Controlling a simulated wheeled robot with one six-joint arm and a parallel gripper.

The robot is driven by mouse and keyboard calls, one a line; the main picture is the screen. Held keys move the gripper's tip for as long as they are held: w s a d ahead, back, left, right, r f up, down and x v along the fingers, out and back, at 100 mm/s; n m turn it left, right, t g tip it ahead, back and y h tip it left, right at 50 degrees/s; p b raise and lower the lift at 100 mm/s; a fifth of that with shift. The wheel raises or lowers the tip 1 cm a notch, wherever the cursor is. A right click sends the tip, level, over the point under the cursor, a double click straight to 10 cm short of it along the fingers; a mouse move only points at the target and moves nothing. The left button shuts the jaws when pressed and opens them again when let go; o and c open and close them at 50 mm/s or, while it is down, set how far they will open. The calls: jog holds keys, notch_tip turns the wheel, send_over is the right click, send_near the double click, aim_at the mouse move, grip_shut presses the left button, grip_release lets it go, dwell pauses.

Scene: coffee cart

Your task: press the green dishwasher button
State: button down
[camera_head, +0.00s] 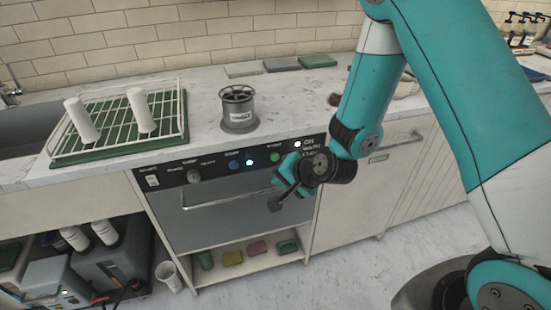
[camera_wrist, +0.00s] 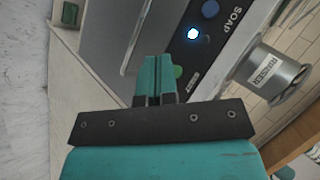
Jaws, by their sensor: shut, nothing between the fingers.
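The green button (camera_head: 275,157) is on the dark control panel (camera_head: 218,164) of the dishwasher (camera_head: 235,205), right of the lit blue-white light. In the wrist view the green button (camera_wrist: 178,72) shows just right of my fingertips, partly hidden by them. My gripper (camera_head: 281,175) is in front of the panel, a little below and right of the button in the head view. Its teal fingers (camera_wrist: 158,60) are together with nothing between them. I cannot tell whether they touch the panel.
A blue button (camera_head: 234,165) is left on the panel, and a handle bar (camera_head: 225,195) runs below. A metal rinser (camera_head: 238,110) stands on the counter above. A rack with white cups (camera_head: 180,130) is at the left. Open floor lies in front.

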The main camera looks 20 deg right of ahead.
aim_at(275, 157)
jog(key=f, duration=0.1)
jog(key=d+f+m, duration=0.1)
jog(key=f, duration=0.1)
jog(key=d+f+m+t+h, duration=0.1)
jog(key=shift+w+d+f, duration=0.25)
jog(key=shift+w, duration=0.05)
jog(key=shift+w, duration=0.1)
jog(key=w, duration=0.8)
jog(key=shift+w+p, duration=0.3)
jog(key=shift+p, duration=0.1)
jog(key=shift+w, duration=0.1)
dwell(1.5)
jog(key=shift+w, duration=0.35)
jog(key=shift+w, duration=0.45)
dwell(0.6)
jog(key=shift+s, duration=0.9)
